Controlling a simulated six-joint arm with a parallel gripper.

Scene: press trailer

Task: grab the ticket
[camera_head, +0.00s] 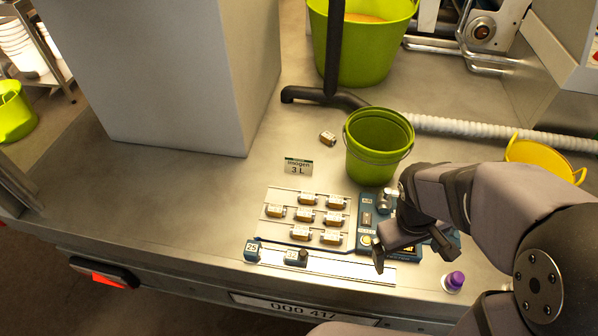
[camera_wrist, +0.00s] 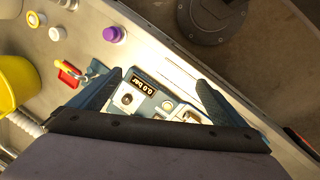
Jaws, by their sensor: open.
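A small white card with a green top edge, reading "Imogen 3 L" (camera_head: 298,167), stands upright on the metal counter, left of the green bucket; it looks like the ticket. It does not show in the wrist view. My gripper (camera_head: 415,260) is open and empty near the front edge, over the blue device, to the right of and nearer than the card.
Several small brown-and-white blocks (camera_head: 306,217) sit on a rack in front of the card. A large grey box (camera_head: 175,70) stands behind left. A purple-capped item (camera_head: 454,281) is at right. Counter left of the card is clear.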

